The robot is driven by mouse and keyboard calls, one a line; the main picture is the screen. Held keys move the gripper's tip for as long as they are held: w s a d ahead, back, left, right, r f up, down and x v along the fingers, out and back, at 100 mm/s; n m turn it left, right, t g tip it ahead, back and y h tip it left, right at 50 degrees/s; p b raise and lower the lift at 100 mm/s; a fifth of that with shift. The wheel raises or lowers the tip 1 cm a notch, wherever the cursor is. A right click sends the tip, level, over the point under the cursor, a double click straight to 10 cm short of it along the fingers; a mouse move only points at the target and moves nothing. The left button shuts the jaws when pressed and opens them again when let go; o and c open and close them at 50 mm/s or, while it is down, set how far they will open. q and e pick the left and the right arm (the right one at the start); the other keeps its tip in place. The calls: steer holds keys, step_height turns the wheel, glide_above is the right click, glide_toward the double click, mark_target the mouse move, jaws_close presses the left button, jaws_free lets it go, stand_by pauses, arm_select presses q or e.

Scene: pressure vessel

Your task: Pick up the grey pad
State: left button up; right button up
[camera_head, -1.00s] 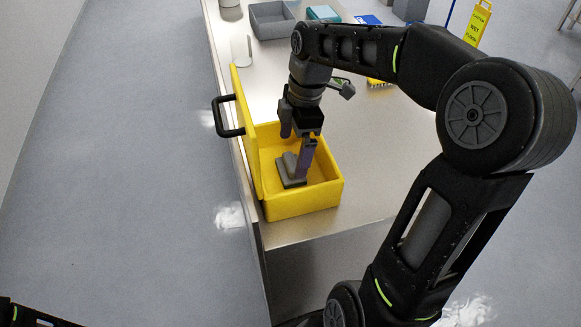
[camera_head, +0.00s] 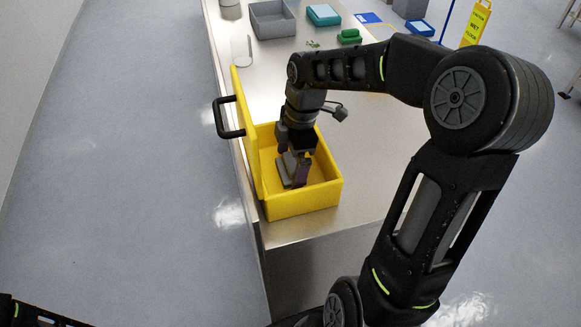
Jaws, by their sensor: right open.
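The grey pad (camera_head: 284,170) lies on the floor of the open yellow box (camera_head: 300,203), in its middle. My right gripper (camera_head: 291,168) reaches down into the box, directly over the pad. Its fingers are open, one at the near right beside the pad and one behind at the left. The gripper hides part of the pad, and I cannot tell whether the fingers touch it. Of my left arm (camera_head: 30,315) only a small dark part shows at the bottom left corner; its gripper is out of view.
The box's yellow lid (camera_head: 243,130) stands upright at its left side, with a black handle (camera_head: 222,118). A grey bin (camera_head: 271,20), a teal box (camera_head: 323,14) and a green item (camera_head: 349,36) are farther back on the steel table (camera_head: 350,190). A yellow sign (camera_head: 477,24) stands behind.

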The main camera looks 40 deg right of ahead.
steer(key=shift+c, duration=0.2)
steer(key=c, duration=1.4)
